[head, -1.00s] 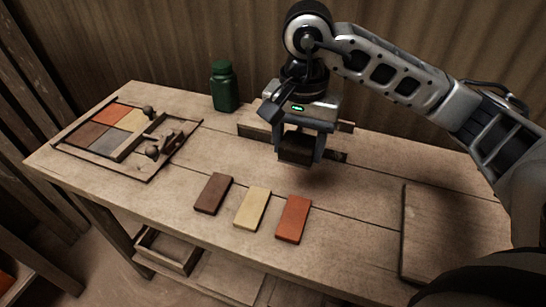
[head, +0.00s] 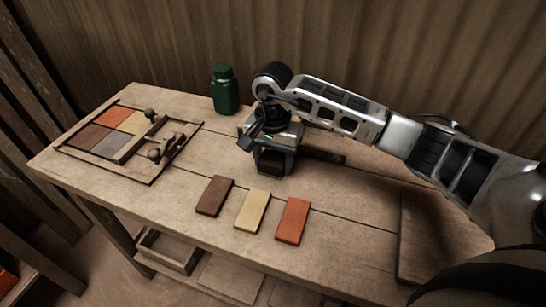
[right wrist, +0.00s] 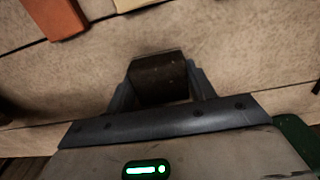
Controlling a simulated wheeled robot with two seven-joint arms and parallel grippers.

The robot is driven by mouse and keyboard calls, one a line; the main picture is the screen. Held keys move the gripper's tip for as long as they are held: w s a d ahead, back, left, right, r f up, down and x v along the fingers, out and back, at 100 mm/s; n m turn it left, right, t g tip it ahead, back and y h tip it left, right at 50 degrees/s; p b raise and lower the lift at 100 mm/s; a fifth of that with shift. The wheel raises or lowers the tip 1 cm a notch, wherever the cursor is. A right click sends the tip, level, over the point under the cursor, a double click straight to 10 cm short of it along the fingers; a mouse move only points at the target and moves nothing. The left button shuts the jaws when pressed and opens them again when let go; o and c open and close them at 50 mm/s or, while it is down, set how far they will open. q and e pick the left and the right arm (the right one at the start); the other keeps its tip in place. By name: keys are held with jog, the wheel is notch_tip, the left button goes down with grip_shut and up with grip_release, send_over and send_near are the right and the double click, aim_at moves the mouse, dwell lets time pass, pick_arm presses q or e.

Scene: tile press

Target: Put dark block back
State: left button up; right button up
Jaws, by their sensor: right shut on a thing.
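My right gripper (head: 271,168) is shut on the dark block (right wrist: 158,80), with a jaw on each side of it. In the head view the block (head: 270,169) is low over the table behind the row of tiles; I cannot tell whether it touches the wood. Part of it is hidden by the jaws. My left gripper does not show.
A brown tile (head: 214,195), a cream tile (head: 252,211) and an orange tile (head: 292,221) lie in front. A framed tray (head: 150,182) with coloured squares and knobs is at left. A green bottle (head: 224,92) stands at the back. A flat board (head: 418,235) lies at right.

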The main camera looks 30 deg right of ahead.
aim_at(273, 159)
jog(key=shift+f, duration=0.1)
jog(key=o, duration=0.5)
jog(key=shift+f, duration=0.1)
jog(key=o, duration=0.5)
jog(key=shift+c, duration=0.2)
jog(key=shift+r, duration=0.25)
notch_tip(273, 159, up, 12)
jog(key=shift+b, duration=0.45)
